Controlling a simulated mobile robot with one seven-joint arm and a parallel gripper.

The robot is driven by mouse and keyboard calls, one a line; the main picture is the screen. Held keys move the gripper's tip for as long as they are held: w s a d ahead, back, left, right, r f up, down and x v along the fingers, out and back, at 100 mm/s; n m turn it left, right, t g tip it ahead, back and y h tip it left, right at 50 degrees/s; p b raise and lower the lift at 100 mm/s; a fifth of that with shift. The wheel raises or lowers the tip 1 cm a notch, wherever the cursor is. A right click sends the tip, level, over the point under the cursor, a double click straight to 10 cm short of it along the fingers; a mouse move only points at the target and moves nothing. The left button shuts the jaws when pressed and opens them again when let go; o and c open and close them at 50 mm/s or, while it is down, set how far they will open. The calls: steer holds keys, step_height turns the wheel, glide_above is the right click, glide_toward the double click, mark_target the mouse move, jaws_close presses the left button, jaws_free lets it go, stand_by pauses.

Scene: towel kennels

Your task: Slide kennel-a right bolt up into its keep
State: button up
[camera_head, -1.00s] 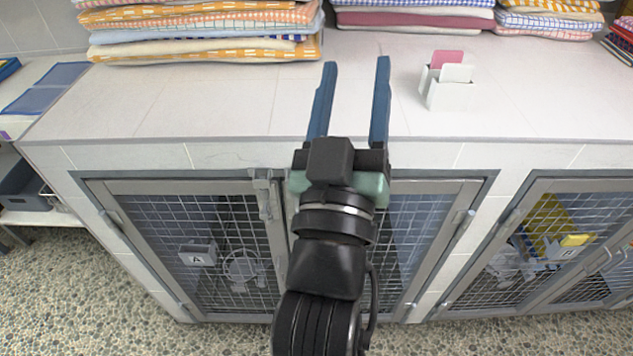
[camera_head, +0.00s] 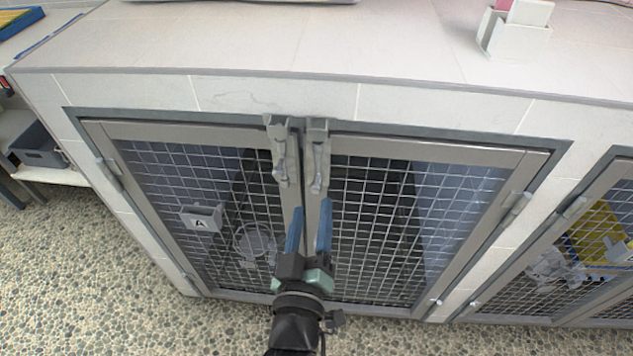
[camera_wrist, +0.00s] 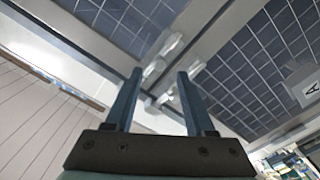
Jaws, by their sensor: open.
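Kennel-a is the double-door mesh kennel in the middle of the head view, with an "A" plate (camera_head: 203,217) on its left door (camera_head: 150,133). The right bolt (camera_head: 317,168) is a grey upright fitting at the top inner corner of the right door (camera_head: 440,148). Its keep (camera_head: 318,126) is just above it at the frame. The left bolt (camera_head: 280,155) is beside it. I cannot tell how far either bolt is slid. My gripper (camera_head: 311,208) is open and empty, its blue fingers pointing up just below the bolts. In the wrist view my gripper (camera_wrist: 159,75) points toward pale bolt fittings.
A tiled counter (camera_head: 250,45) overhangs the kennel top. A white holder (camera_head: 515,38) with cards stands on it at the right. Another mesh kennel (camera_head: 600,195) is at the right, and a grey bin (camera_head: 38,150) sits on a shelf at the left. The pebbled floor (camera_head: 90,270) is clear.

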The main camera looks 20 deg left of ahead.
mark_target(315, 192)
steer(key=x, duration=0.7)
steer(key=shift+w+b, duration=0.3)
steer(key=shift+b, duration=0.05)
jaws_close()
stand_by(1.0)
